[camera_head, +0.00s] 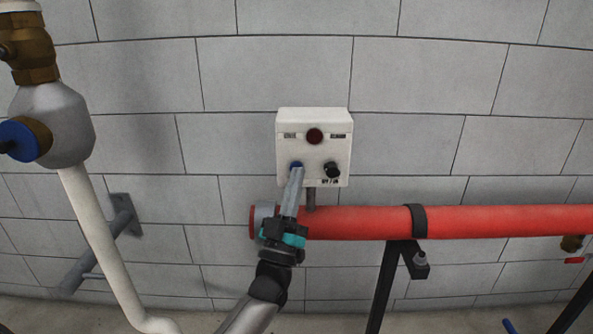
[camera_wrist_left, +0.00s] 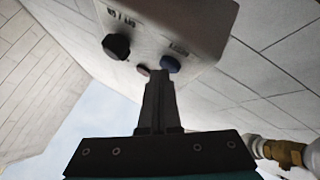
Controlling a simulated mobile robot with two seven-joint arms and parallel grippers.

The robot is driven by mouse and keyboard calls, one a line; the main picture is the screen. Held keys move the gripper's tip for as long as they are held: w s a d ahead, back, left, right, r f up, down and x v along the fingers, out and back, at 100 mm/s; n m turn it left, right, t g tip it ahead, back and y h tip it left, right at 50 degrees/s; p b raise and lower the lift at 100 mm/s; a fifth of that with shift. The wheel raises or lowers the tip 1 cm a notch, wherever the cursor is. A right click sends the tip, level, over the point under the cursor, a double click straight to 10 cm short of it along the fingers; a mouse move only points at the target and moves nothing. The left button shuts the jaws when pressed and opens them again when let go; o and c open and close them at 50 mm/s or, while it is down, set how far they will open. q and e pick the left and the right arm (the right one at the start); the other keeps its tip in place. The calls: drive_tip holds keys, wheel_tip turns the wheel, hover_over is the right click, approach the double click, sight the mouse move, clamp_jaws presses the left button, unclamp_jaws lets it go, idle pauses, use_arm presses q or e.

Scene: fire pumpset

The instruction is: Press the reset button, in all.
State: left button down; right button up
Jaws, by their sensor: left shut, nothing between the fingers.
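A white control box (camera_head: 312,116) is on the grey block wall. The labels are too small to read surely. My left gripper (camera_head: 298,171) is shut and empty. My right gripper is out of view.
A red pipe (camera_head: 480,222) runs across below the box, with a black clamp and support stand (camera_head: 386,285). At the left stand a white pipe (camera_head: 95,230), a grey valve body (camera_head: 62,120) and a blue-capped fitting (camera_head: 18,139). The wall around the box is clear.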

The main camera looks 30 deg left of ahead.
use_arm(q)
drive_tip(key=shift+s+d+p, duration=0.5)
drive_tip(key=shift+s+p, duration=0.05)
drive_tip(key=shift+s, duration=0.2)
drive_tip(key=s+d, duration=0.1)
drive_tip(key=s+p, duration=0.1)
drive_tip(key=s, duration=0.1)
drive_tip(key=s+d+p, duration=0.1)
drive_tip(key=shift+s+d, duration=0.15)
drive_tip(key=shift+d, duration=0.15)
idle(1.0)
